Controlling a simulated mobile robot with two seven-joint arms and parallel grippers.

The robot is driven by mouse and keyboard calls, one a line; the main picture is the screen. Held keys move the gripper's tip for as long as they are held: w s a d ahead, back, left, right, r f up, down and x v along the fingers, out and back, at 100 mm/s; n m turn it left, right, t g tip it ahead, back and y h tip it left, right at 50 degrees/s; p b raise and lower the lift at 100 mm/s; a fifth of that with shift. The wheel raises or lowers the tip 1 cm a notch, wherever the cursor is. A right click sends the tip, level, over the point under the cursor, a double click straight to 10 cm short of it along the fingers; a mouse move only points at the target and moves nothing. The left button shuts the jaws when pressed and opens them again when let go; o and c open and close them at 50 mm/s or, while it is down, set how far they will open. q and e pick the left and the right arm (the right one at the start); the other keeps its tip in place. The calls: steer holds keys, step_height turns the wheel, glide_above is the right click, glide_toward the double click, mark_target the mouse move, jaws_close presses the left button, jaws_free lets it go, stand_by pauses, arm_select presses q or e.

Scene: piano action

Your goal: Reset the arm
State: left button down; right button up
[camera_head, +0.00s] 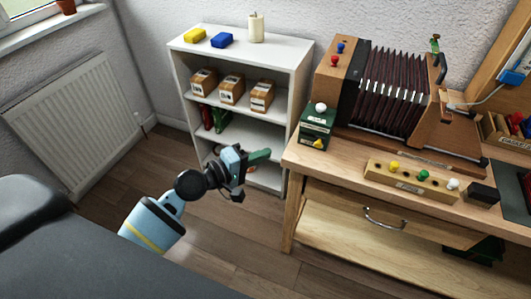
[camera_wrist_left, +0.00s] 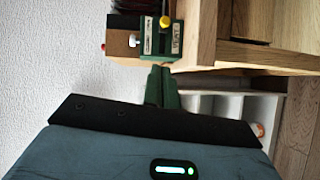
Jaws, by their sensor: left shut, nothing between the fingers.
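My left gripper (camera_head: 258,156) is in the middle of the head view, in front of the white shelf and left of the wooden workbench (camera_head: 292,160). Its green fingers are shut together with nothing between them. In the left wrist view the shut fingers (camera_wrist_left: 161,88) point towards the bench edge and a green box (camera_wrist_left: 160,38). The gripper is apart from the bench and shelf as far as I can tell. My right gripper is not in either view.
The white shelf (camera_head: 240,50) holds blue and yellow blocks, a candle-like item and several cartons. On the bench stand a bellows device (camera_head: 390,90), the green box (camera_head: 317,128) and a knobbed wooden strip (camera_head: 410,182). A radiator (camera_head: 70,110) is at left. Open floor (camera_head: 220,240) lies below.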

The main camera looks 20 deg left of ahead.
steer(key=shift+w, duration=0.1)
arm_select(q)
steer(key=shift+f, duration=0.1)
